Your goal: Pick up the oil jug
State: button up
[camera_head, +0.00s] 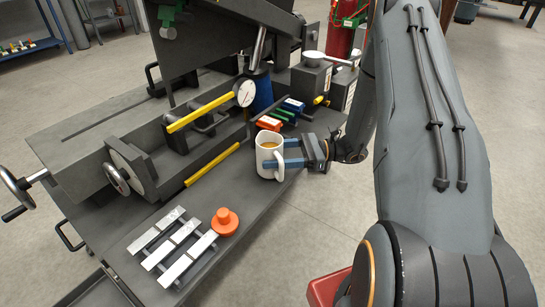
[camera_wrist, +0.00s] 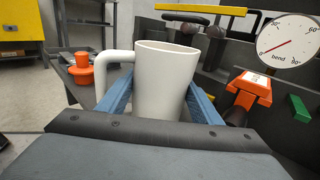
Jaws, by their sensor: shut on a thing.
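A white jug (camera_head: 269,160), shaped like a mug with a handle and amber-brown liquid inside, is at the near right edge of the grey bench. It fills the middle of the wrist view (camera_wrist: 163,85), upright, with its handle to the left. My gripper (camera_head: 287,157) reaches in from the right and is shut on the jug. Its blue fingers lie along both sides of the jug in the wrist view. The jug's base is hidden in the wrist view, and I cannot tell whether it touches the bench.
An orange knobbed piece (camera_head: 225,221) and a metal rack (camera_head: 173,247) lie on the bench (camera_head: 255,205) front. Orange and blue small items (camera_head: 269,123) and a dial gauge (camera_head: 244,92) are behind the jug. A grey bending machine (camera_head: 130,128) fills the left. Floor (camera_head: 325,205) is clear at right.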

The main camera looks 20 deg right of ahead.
notch_tip(320, 180, up, 9)
jog(key=p, duration=0.2)
jog(key=shift+f, duration=0.2)
dwell(0.4)
dwell(0.9)
